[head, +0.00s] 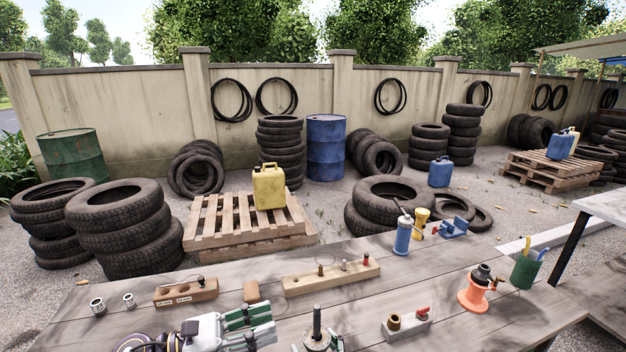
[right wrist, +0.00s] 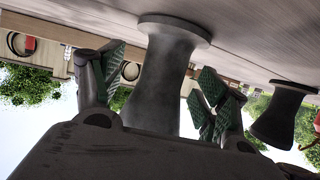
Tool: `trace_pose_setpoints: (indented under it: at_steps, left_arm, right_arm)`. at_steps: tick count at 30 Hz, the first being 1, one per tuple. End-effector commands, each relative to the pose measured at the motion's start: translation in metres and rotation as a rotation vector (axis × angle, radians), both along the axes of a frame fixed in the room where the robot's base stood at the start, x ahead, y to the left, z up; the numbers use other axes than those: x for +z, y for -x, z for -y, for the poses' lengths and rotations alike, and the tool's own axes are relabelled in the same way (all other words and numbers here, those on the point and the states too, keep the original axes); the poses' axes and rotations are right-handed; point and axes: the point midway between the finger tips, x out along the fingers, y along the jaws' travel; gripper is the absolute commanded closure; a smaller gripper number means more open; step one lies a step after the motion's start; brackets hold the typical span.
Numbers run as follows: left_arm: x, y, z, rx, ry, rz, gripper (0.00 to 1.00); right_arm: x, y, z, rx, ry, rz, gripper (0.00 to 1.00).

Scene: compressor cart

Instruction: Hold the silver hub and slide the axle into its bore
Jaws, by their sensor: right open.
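Two small silver cylinders with dark openings, a left one (head: 97,306) and a right one (head: 128,300), stand on the table at the left; I cannot tell which is the hub. A dark upright post (head: 317,322) with a silver base stands at the bottom middle; I cannot tell whether it is the axle. My left gripper (head: 252,326) is open, its green-padded fingers low over the table, nothing seen between them. In the right wrist view, upside down, my right gripper (right wrist: 160,88) is open around a flared grey column (right wrist: 163,75), with gaps beside it.
A labelled wooden block (head: 185,291), a long wooden rack (head: 330,279) with small parts and a grey block (head: 407,327) with a brass bushing lie on the table.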

Motion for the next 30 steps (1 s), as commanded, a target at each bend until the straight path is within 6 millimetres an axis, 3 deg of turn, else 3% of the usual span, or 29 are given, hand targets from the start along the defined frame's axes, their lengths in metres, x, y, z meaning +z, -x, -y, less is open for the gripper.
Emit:
trace_pose_setpoints:
  at_steps: [11,30]
  left_arm:
    - [0.0,0.0,0.0,0.0,0.0,0.0,0.65]
    - [0.0,0.0,0.0,0.0,0.0,0.0,0.65]
  right_arm:
    - [0.003,0.009,0.004,0.0,0.001,-0.002,0.26]
    - [0.026,0.059,0.03,0.0,0.001,-0.003,0.26]
